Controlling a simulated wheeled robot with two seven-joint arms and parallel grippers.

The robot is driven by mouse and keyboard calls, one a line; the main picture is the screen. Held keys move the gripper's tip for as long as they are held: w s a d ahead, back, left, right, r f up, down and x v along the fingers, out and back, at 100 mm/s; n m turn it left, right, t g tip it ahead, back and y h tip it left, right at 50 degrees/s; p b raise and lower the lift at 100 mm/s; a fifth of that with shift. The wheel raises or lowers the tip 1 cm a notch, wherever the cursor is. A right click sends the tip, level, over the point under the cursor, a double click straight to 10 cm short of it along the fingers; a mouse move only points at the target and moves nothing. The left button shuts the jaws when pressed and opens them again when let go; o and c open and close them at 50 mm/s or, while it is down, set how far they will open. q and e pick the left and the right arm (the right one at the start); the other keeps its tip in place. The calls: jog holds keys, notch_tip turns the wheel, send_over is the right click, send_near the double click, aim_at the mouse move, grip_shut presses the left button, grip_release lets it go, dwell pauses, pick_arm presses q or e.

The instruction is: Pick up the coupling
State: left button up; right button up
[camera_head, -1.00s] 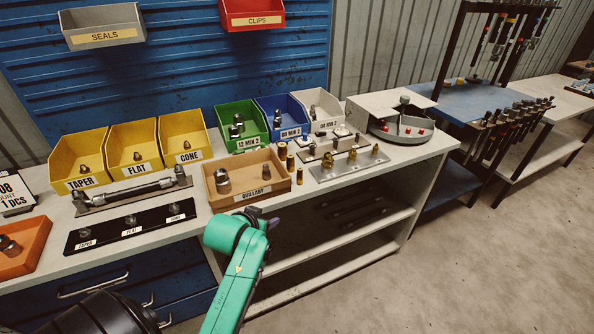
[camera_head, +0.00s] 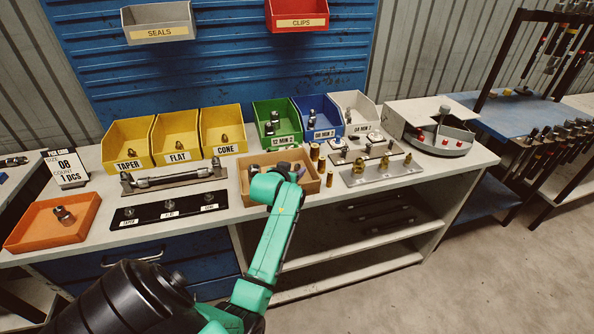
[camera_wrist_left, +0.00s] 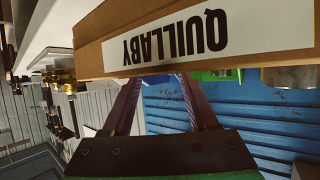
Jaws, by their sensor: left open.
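Silver metal fittings that could be the coupling stand in the green bin (camera_head: 290,134), the blue bin (camera_head: 329,124) and the grey bin (camera_head: 367,120). Another metal fitting (camera_head: 63,214) lies in the orange tray (camera_head: 30,238). I cannot tell which one is the coupling. My left gripper (camera_head: 290,168) is open over the cardboard QUILLABY box (camera_head: 313,188), hiding much of its inside. In the left wrist view, its purple fingers (camera_wrist_left: 161,82) are apart with nothing seen between them, close to the box's labelled front (camera_wrist_left: 90,50). My right gripper is not in view.
Yellow TAPER, FLAT and CONE bins (camera_head: 176,134) stand at the back left. A hose assembly (camera_head: 175,180) and a black labelled plate (camera_head: 168,211) lie before them. Brass pieces (camera_head: 318,160) and a metal plate with brass fittings (camera_head: 380,172) stand right of the box. A card (camera_head: 66,169) reads 08.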

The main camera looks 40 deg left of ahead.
pick_arm(q)
jog(key=x, duration=0.2)
jog(key=shift+w+f, duration=0.15)
jog(key=shift+w, duration=0.05)
jog(key=shift+s, duration=0.1)
grip_shut()
